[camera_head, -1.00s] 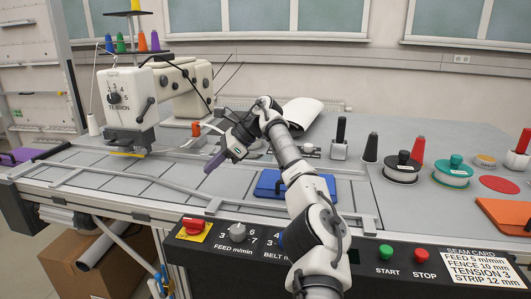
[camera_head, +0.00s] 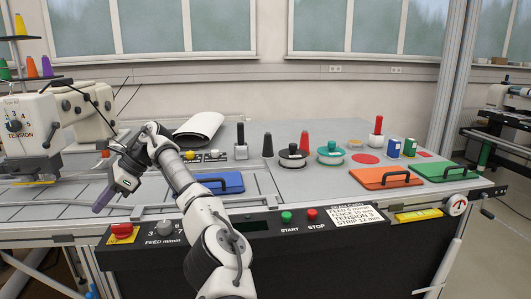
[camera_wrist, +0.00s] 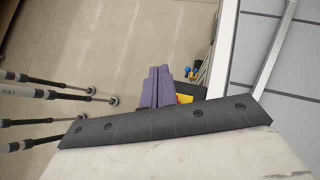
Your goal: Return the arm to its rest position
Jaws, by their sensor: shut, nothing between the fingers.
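My gripper (camera_head: 104,199) shows at the left in the head view, at the end of my white and black arm. It points down and to the left over the front left part of the grey worktable (camera_head: 262,178). Its purple fingers (camera_wrist: 155,87) are together in the wrist view, with nothing between them. Below them the wrist view shows the floor and the table's front edge. Part of the yellow plate of the red knob (camera_wrist: 184,98) peeks out beside the fingers.
A sewing machine (camera_head: 28,125) stands at the left. A blue board (camera_head: 220,183) lies right of my arm. The control panel (camera_head: 265,243) runs along the front edge.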

